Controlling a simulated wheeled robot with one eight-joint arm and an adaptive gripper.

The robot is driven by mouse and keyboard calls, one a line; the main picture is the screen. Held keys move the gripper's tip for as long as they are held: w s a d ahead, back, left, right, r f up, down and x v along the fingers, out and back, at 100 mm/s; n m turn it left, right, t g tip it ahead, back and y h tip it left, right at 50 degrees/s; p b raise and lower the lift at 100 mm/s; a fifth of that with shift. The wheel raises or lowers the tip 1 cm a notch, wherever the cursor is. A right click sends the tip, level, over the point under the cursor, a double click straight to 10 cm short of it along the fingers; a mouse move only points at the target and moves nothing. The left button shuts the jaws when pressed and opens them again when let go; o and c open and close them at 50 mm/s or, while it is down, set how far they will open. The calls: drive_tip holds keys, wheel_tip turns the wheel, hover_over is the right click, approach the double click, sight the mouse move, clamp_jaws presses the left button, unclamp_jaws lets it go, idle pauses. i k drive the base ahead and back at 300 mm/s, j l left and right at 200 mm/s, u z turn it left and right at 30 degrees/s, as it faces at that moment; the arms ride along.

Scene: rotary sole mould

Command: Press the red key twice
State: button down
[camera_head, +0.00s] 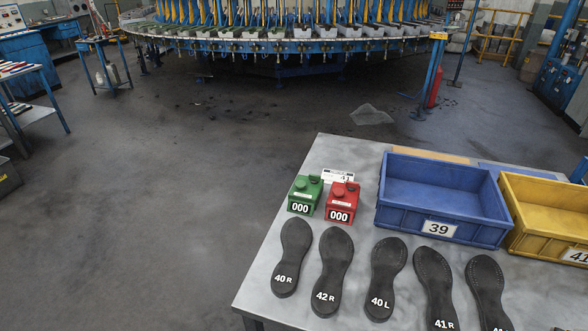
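A red counter box (342,203) stands on the metal table, with a dark round key (338,188) on its top and a display reading 000. A green counter box (305,195) stands just left of it, also reading 000. A small white label card (338,177) is behind them, partly hidden. My gripper is not in view.
Several black soles (333,270) lie along the front of the table (262,290). A blue crate (440,200) marked 39 and a yellow crate (548,215) stand to the right. A large rotary machine (290,45) is at the back. Floor to the left is open.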

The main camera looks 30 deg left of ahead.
sight(337, 192)
drive_tip(key=j, duration=0.8)
drive_tip(key=i+j, duration=0.1)
drive_tip(key=j, duration=0.7)
